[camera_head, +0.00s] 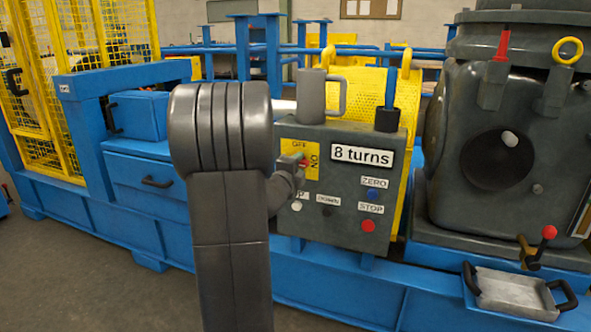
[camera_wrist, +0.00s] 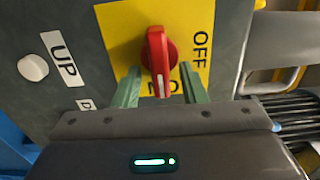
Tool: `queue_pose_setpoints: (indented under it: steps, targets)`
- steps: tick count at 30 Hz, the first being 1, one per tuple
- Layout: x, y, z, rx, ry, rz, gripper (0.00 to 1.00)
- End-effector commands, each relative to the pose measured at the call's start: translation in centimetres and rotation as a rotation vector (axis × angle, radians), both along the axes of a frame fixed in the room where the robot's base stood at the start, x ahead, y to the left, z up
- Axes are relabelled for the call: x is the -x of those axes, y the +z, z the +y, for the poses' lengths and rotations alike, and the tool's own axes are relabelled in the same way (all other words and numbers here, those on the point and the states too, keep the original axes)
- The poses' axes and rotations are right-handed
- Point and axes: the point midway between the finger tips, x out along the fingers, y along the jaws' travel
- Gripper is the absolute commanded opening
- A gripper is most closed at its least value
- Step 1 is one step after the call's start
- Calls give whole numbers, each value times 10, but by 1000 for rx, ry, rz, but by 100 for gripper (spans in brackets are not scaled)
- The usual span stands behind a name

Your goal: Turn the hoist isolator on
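The hoist isolator is a red rotary knob (camera_wrist: 159,55) on a yellow plate (camera_wrist: 120,18), with OFF and ON labels. In the wrist view, its white mark is at the lower end and points towards the ON label, which is partly covered. In the head view, the yellow plate (camera_head: 315,148) is on the grey control box, and a little of the red knob (camera_head: 304,162) shows. My gripper (camera_wrist: 160,82) is open, with one green finger on each side of the knob's lower part and small gaps visible. In the head view, my gripper (camera_head: 298,168) is at the plate, largely hidden by my arm.
The grey control box (camera_head: 341,225) also carries an "8 turns" display (camera_head: 361,155), a blue ZERO button (camera_head: 373,194) and a red STOP button (camera_head: 368,226). A white button (camera_wrist: 33,67) sits beside the UP label. A grey mug-like part (camera_head: 312,95) stands on top.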

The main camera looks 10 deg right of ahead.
Motion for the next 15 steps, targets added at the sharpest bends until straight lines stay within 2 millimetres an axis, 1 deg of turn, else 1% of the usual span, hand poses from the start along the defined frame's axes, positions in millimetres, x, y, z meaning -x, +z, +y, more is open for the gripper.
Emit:
queue_pose_setpoints:
  steps: [5,8,15]
  targets:
    - [14,1,11,0,2,1,38]
    - [31,3,22,0,3,0,38]
    - [77,2,53,-1,3,1,38]
